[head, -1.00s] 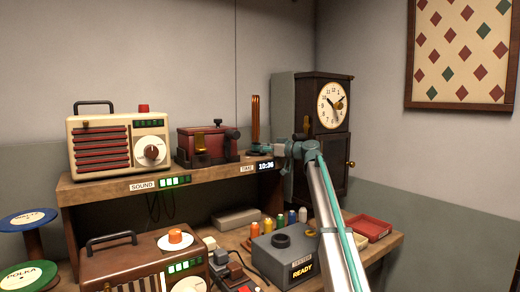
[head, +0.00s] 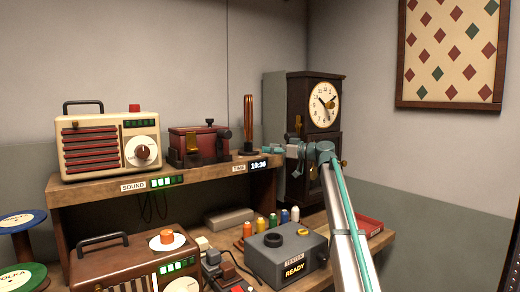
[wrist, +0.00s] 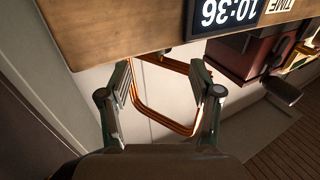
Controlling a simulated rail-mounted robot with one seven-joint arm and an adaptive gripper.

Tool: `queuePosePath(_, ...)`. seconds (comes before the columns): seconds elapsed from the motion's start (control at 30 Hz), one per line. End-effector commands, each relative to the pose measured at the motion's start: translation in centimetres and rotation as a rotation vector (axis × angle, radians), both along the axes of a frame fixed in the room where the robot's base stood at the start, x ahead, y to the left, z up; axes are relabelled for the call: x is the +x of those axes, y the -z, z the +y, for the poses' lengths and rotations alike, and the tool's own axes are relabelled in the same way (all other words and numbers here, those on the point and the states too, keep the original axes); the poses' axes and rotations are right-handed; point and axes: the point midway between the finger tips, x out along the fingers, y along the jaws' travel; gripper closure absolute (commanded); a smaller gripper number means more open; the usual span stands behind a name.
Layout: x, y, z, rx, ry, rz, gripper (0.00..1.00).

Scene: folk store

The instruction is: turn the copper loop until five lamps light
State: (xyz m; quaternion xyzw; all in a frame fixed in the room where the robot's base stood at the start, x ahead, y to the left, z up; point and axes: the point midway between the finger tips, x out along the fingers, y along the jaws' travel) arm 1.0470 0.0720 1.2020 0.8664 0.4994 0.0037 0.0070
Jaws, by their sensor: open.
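The copper loop (head: 249,122) stands upright on a dark base at the right end of the upper shelf. In the wrist view the loop (wrist: 152,118) shows between my two spread fingers, and I see no finger pressed on it. My gripper (wrist: 160,80) is open and empty; in the head view my gripper (head: 270,150) is just right of the loop's base, low beside it. The SOUND lamp strip (head: 166,182) on the shelf edge shows green lamps lit. The cream radio's lamp row (head: 141,123) looks dark green.
The cream radio (head: 109,145) and a dark red box device (head: 198,146) stand left of the loop. A tall clock (head: 322,105) stands close behind my arm. Below are a grey tester box (head: 287,258), spools and a brown radio (head: 125,265).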

Motion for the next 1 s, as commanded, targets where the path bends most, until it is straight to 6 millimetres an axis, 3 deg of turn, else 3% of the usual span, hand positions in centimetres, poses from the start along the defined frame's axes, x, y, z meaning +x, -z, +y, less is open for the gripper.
queuePosePath(0.1, -1.0, 0.0, -1.6, 0.000, 0.001, 0.000, 0.36)
queuePosePath(0.3, -1.8, 0.0, -3.0, 0.001, 0.000, -0.001, 0.36)
queuePosePath(1.0, -1.8, 0.0, -3.1, 0.000, 0.000, 0.000, 0.36)
